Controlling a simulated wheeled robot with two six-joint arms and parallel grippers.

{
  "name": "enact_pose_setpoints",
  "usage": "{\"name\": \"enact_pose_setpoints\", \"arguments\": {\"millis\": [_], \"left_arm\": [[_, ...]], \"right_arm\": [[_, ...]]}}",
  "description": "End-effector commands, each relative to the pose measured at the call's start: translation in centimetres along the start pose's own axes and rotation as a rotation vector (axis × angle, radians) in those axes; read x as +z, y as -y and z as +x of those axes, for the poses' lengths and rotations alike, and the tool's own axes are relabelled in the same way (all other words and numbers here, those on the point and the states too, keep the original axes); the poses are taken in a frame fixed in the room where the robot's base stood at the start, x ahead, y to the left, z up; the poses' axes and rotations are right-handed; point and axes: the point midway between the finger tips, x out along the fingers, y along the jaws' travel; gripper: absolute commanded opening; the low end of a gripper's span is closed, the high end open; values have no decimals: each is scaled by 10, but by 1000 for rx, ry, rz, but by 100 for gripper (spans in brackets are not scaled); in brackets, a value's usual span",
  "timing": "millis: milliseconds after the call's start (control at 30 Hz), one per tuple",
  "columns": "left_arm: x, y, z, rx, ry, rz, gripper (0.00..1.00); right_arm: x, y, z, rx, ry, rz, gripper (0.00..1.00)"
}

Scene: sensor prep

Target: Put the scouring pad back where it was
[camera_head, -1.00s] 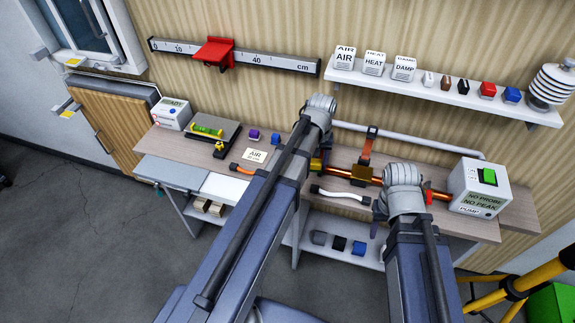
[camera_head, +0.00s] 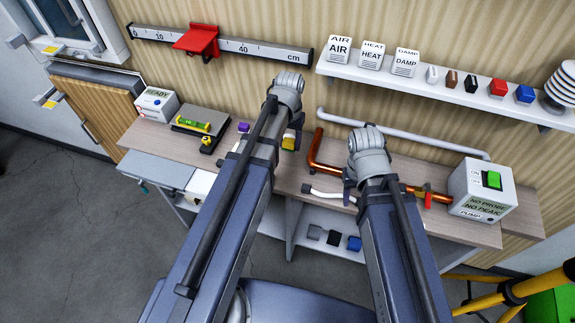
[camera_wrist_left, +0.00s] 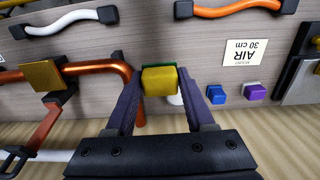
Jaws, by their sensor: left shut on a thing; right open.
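The scouring pad (camera_wrist_left: 160,79), yellow with a green layer, sits between the fingers of my left gripper (camera_wrist_left: 160,88) in the left wrist view. In the head view the yellow pad (camera_head: 288,142) shows just right of my left wrist, over the bench's back part. My left gripper (camera_head: 294,128) is shut on it; its fingers are mostly hidden there by the wrist. The gap between pad and bench top cannot be judged. My right gripper (camera_head: 349,190) is open over the bench near the copper pipe, largely hidden behind its own wrist.
Copper pipe (camera_head: 318,158) and a white-sleeved hose (camera_head: 330,195) lie right of the pad. The pump box (camera_head: 480,190) stands at the right.

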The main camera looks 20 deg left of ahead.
Motion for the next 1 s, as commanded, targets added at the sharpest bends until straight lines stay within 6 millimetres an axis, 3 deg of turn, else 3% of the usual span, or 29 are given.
{"name": "enact_pose_setpoints", "arguments": {"millis": [233, 567, 833, 1000], "left_arm": [[0, 0, 13, 0, 0, 1, 9], [0, 0, 61, 0, 0, 0, 9], [0, 0, 65, 0, 0, -1, 9], [0, 0, 82, 0, 0, -1, 9]], "right_arm": [[-1, 1, 13, 0, 0, 0, 50], [-4, 6, 61, 0, 0, 1, 50], [-4, 6, 64, 0, 0, 1, 50], [-5, 8, 81, 0, 0, 1, 50]]}}
